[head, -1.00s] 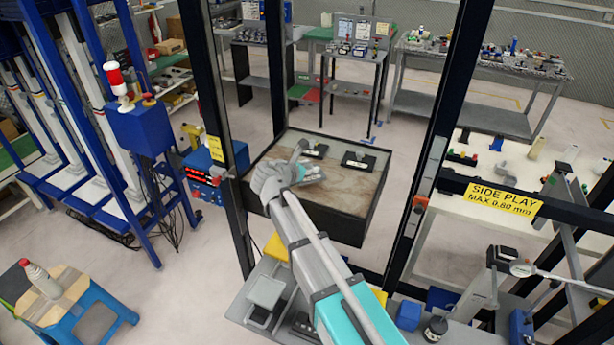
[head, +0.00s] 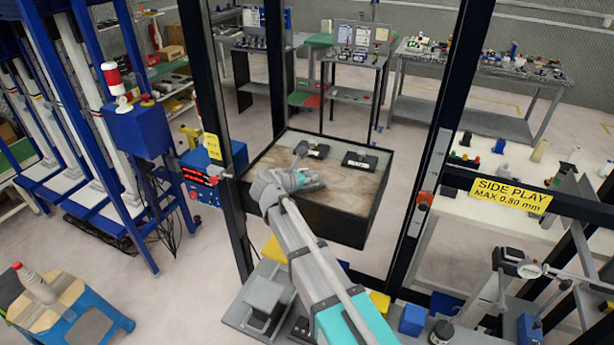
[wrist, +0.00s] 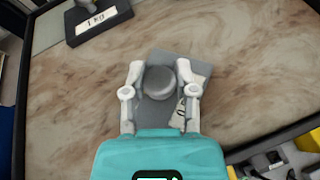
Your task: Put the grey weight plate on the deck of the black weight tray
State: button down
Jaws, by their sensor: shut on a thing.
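The grey weight plate (wrist: 155,115) is a flat, squarish plate with a round grey knob and a pale label. In the wrist view my gripper (wrist: 160,78) is shut on the knob, one finger on each side. The plate sits turned at an angle against the brown, marbled deck of the black weight tray (wrist: 250,75). In the head view my gripper (head: 298,174) and the plate (head: 313,184) are over the left-middle of the tray (head: 345,205). I cannot tell whether the plate touches the deck; my gripper partly hides it.
Two dark labelled weights stand at the tray's back, one at left (head: 318,151) and one at right (head: 360,162); one reads 1 kg in the wrist view (wrist: 98,20). Black upright posts (head: 425,150) flank the tray. The deck's right and front parts are clear.

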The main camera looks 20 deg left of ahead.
jog(key=shift+c, duration=2)
grip_release()
jog(key=shift+f, duration=0.1)
jog(key=shift+s+r, duration=0.1)
jog(key=shift+r, duration=0.15)
jog(key=shift+s+a+r, duration=0.1)
jog(key=shift+s, duration=0.2)
jog(key=p+v, duration=0.4)
jog(key=v, duration=0.7)
jog(key=shift+p, duration=0.3)
